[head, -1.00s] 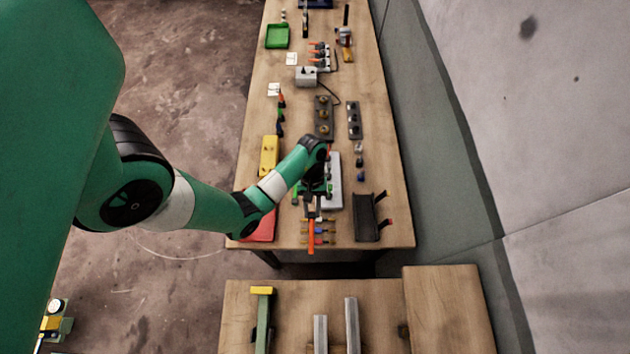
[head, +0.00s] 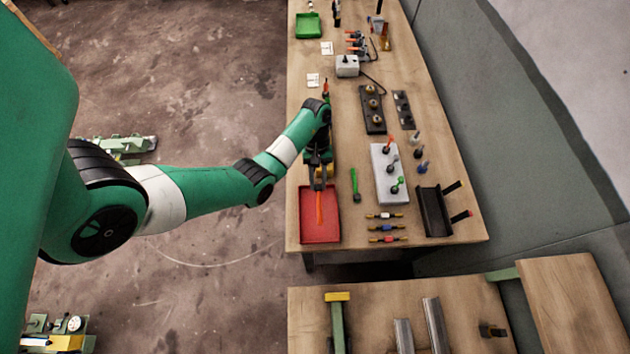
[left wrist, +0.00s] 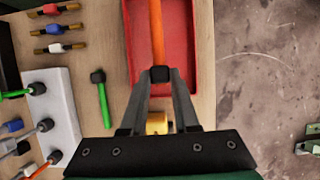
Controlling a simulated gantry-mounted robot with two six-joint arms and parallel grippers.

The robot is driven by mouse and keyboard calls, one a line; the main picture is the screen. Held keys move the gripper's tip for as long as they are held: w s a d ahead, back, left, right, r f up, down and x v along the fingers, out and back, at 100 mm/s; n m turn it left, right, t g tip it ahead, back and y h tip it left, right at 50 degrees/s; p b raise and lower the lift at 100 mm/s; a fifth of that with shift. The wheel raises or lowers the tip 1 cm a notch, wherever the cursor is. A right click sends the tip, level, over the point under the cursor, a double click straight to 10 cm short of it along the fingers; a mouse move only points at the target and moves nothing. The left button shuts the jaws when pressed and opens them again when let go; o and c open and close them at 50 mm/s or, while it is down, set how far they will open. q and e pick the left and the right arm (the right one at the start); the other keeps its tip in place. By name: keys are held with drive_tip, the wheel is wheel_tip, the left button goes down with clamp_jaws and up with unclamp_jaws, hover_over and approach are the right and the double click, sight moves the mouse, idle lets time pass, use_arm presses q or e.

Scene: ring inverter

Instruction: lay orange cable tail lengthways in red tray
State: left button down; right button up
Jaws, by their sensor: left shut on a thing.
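The orange cable tail (head: 319,207) hangs from my left gripper (head: 319,186) and shows over the red tray (head: 305,228) in the head view. In the left wrist view, my left gripper (left wrist: 160,80) is shut on the tail's dark end, and the orange length (left wrist: 156,30) points away along the red tray (left wrist: 188,60). The tail lines up with the tray's long sides. I cannot tell whether it touches the tray floor. My right gripper is not in view.
A green-handled piece (head: 355,185) lies right of the tray. Beyond it stand a pale block (head: 378,165) with coloured plugs and a black angled holder (head: 433,212). Several small coloured connectors (head: 385,227) lie near the table's front edge. Bare wood shows between them.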

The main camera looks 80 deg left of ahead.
use_arm(q)
wheel_tip(320, 180, down, 9)
drive_tip(key=b, duration=0.8)
drive_tip(key=shift+r+b, duration=0.15)
drive_tip(key=shift+b, duration=0.25)
drive_tip(key=c, duration=0.6)
unclamp_jaws()
